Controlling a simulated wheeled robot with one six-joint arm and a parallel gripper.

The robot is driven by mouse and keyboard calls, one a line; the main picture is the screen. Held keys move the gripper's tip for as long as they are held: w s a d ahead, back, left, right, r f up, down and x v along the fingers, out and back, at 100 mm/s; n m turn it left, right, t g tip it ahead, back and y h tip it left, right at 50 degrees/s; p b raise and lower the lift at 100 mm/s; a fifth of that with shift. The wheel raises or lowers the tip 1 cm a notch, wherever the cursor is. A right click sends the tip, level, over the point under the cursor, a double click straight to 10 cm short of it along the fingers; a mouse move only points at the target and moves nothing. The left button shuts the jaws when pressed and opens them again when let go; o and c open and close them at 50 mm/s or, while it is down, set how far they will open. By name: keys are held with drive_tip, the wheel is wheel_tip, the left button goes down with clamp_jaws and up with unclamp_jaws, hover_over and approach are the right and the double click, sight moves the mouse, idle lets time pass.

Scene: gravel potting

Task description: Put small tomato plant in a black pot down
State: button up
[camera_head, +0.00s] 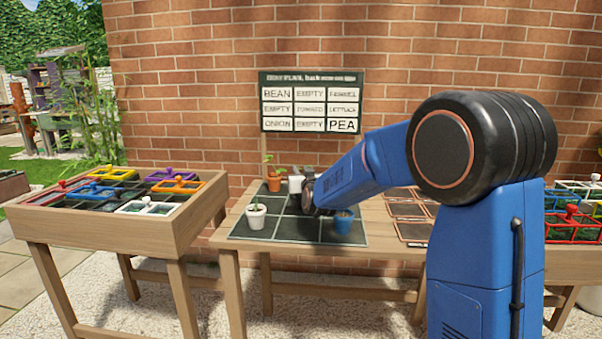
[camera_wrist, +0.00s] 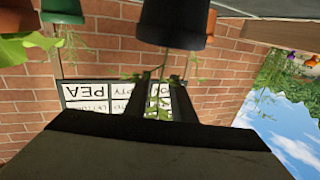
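The small tomato plant in a black pot shows in the wrist view, which is upside down. The black pot (camera_wrist: 174,20) is at the top centre, with thin green stems and leaves beside and between the fingers of my gripper (camera_wrist: 164,68). In the head view my gripper (camera_head: 308,192) is over the middle of the dark gridded mat (camera_head: 285,232), partly behind my blue arm. The black pot cannot be made out clearly there.
On the mat stand a white pot with a seedling (camera_head: 256,216), a terracotta pot (camera_head: 273,184), a pale pot (camera_head: 296,184) and a blue pot (camera_head: 343,221). A planter table (camera_head: 110,225) is at left. A sign board (camera_head: 311,101) stands behind.

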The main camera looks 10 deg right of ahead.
drive_tip(key=s+f+g, duration=0.1)
drive_tip(key=s+g, duration=0.1)
drive_tip(key=s, duration=0.7)
drive_tip(key=s+d+f+g, duration=0.1)
drive_tip(key=s+f, duration=0.1)
drive_tip(key=s, duration=0.8)
drive_tip(key=s+d+f+g+y, duration=0.1)
drive_tip(key=s+g, duration=0.1)
drive_tip(key=s, duration=0.7)
drive_tip(key=shift+s+d+f+n+g, duration=0.2)
drive_tip(key=shift+s+d+n+g, duration=0.1)
drive_tip(key=shift+s+n, duration=0.1)
drive_tip(key=s+d+f+g, duration=0.1)
drive_tip(key=s+f+g, duration=0.1)
drive_tip(key=s, duration=0.8)
drive_tip(key=s+d+f+g, duration=0.2)
drive_tip(key=s+f+g, duration=0.1)
drive_tip(key=s, duration=0.7)
drive_tip(key=s+d+f+g+h, duration=0.1)
drive_tip(key=s+f, duration=0.4)
drive_tip(key=s, duration=0.5)
drive_tip(key=shift+s+d+m+g, duration=0.25)
drive_tip(key=shift+d+m+g, duration=0.15)
drive_tip(key=shift+d+g, duration=0.35)
